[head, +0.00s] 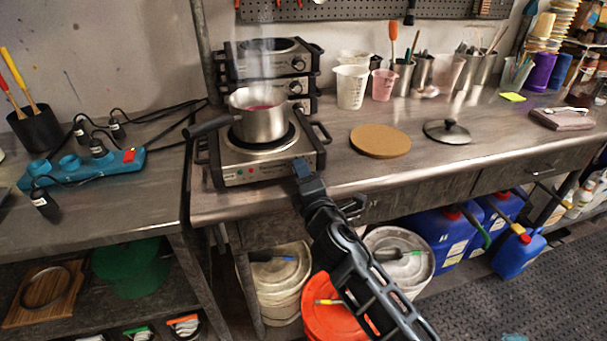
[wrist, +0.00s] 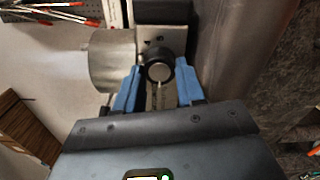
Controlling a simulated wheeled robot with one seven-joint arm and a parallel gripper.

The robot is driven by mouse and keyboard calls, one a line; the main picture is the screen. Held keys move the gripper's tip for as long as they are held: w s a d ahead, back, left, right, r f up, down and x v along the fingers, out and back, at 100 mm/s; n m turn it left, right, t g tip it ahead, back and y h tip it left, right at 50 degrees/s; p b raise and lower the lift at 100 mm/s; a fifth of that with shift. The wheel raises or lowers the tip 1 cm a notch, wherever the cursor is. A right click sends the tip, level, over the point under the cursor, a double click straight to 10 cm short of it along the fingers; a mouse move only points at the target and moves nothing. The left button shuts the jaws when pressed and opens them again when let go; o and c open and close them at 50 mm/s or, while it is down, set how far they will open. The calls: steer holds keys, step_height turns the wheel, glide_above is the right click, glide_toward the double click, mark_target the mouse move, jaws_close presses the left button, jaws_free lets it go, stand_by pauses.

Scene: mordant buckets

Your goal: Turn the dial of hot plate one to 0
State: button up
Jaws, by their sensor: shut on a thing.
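A steel hot plate (head: 262,165) stands at the left end of the main bench, with a pot (head: 262,124) on its burner. Red and green marks show on its front panel. My gripper (head: 303,170) is at the right end of that panel and hides the dial in the head view. In the wrist view, the round black dial (wrist: 160,70) with a grey face sits between the blue fingertips of my gripper (wrist: 158,88), which are shut on its sides. The number that the dial points at cannot be read.
More hot plates (head: 298,87) are stacked behind. A brown round mat (head: 380,141) and a lid (head: 447,132) lie to the right. A blue power strip (head: 85,167) with plugs is on the left table. Lidded buckets and blue canisters (head: 440,235) stand below the bench.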

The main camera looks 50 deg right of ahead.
steer(key=shift+f, duration=0.1)
steer(key=o, duration=1)
steer(key=shift+o, duration=0.2)
